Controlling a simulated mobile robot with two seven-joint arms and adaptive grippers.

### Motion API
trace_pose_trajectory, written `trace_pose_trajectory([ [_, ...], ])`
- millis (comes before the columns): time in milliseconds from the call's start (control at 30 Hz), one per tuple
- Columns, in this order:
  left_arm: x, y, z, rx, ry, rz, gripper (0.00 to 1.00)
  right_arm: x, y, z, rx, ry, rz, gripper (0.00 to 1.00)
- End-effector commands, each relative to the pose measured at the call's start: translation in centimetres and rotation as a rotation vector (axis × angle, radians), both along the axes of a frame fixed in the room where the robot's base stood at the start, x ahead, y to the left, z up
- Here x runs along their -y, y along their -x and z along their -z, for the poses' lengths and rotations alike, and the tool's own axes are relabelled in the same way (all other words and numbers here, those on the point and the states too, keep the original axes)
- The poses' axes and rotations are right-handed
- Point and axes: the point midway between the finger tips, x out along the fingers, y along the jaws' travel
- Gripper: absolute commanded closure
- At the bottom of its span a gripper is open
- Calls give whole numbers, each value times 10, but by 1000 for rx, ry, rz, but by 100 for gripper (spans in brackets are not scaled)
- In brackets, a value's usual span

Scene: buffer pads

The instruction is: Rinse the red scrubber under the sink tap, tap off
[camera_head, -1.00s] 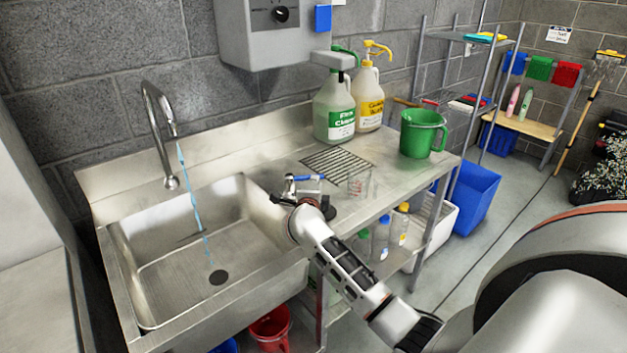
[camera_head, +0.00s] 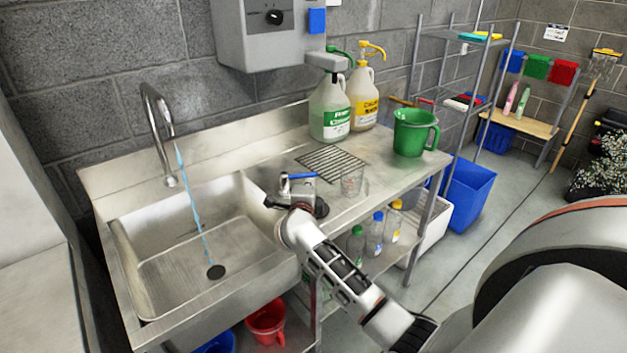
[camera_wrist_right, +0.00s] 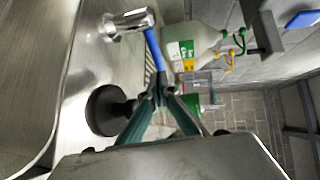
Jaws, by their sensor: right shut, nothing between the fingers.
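The sink tap (camera_head: 158,130) is a curved chrome spout over the left of the steel sink (camera_head: 135,285). A thin blue stream of water (camera_head: 190,205) runs from it to the drain. A chrome valve with a blue lever (camera_head: 298,175) stands on the counter right of the sink. In the right wrist view the blue lever (camera_wrist_right: 154,50) runs down to my fingertips. My right gripper (camera_head: 291,199) is shut and empty beside the valve; it also shows in the right wrist view (camera_wrist_right: 160,92). I cannot make out the red scrubber in the sink. My left gripper is not in view.
A clear glass (camera_head: 351,181) and a drain grid (camera_head: 330,160) are close behind the gripper. A green jug (camera_head: 413,133), a green-labelled bottle (camera_head: 329,110) and a yellow-labelled bottle (camera_head: 363,98) stand farther back. Small coloured items (camera_head: 465,102) lie on the rack at right.

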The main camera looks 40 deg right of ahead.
Motion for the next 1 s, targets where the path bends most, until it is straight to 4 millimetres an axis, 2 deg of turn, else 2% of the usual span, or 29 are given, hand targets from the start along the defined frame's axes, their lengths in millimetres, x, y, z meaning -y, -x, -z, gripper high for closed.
trace_pose_trajectory([
  [33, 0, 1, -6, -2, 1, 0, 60, -6, 4, -4, -1, -2, -2, 100],
  [233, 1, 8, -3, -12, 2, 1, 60, -27, 44, -9, 0, -3, -2, 100],
  [400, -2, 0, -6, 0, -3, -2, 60, -40, 69, -15, 0, -3, -1, 100],
  [600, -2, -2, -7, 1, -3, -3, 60, -48, 84, -20, 1, -1, -1, 100],
  [867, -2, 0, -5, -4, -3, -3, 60, -49, 87, -21, 1, 8, -1, 100],
  [1000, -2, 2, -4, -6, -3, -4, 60, -47, 96, -30, 31, 126, -20, 100],
])
